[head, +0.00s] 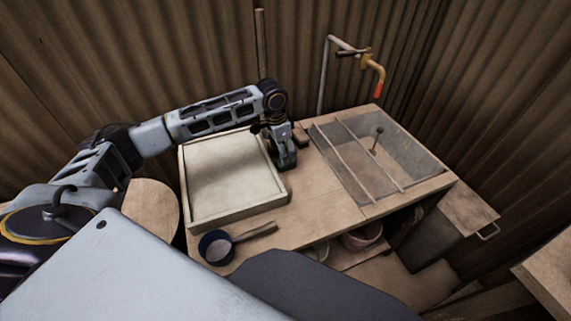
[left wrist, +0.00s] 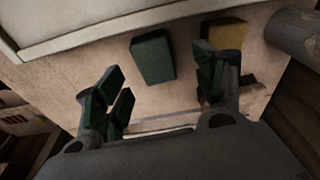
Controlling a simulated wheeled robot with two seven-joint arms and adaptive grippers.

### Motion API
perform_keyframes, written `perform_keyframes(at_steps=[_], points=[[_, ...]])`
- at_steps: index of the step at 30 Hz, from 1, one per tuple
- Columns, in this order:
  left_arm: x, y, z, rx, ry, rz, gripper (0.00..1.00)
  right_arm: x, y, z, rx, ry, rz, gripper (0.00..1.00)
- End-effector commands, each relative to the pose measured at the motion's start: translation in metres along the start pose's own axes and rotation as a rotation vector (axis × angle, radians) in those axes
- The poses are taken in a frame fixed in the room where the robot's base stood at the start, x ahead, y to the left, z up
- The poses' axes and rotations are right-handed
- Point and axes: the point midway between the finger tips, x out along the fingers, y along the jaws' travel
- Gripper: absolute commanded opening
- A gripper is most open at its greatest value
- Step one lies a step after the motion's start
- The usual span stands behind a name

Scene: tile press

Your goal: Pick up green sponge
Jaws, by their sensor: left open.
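In the left wrist view a dark green sponge (left wrist: 153,58) lies flat on the wooden worktop, just beyond my open left gripper (left wrist: 165,88). The sponge shows between the two fingers, a little ahead of their tips, and nothing is between the pads. In the head view my left gripper (head: 283,155) points down over the worktop, just right of the pale tray. In that view the sponge cannot be told apart from the gripper's dark green fingers. My right gripper is not in view.
A pale tray (head: 187,198) stands left of the gripper. A yellow-brown block (left wrist: 224,35) lies beside the sponge. A dark-blue pan (head: 216,247) sits at the front edge. A sink (head: 405,150) with two rods across it is at the right, with bare worktop (head: 325,200) between.

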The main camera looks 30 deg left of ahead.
Motion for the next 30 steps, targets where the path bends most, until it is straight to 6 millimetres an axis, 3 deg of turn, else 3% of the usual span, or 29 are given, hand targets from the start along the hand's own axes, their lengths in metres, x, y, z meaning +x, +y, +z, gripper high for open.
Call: perform_keyframes(at_steps=[11, 22, 30], points=[[0.012, 0.002, 0.001, 0.000, -0.002, 0.001, 0.70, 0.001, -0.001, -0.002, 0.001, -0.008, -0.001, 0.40], [0.047, 0.006, 0.002, 0.000, -0.002, 0.000, 0.70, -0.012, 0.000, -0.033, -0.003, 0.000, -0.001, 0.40], [0.052, 0.006, 0.001, 0.000, -0.001, 0.000, 0.70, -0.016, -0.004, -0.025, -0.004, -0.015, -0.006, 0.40]])
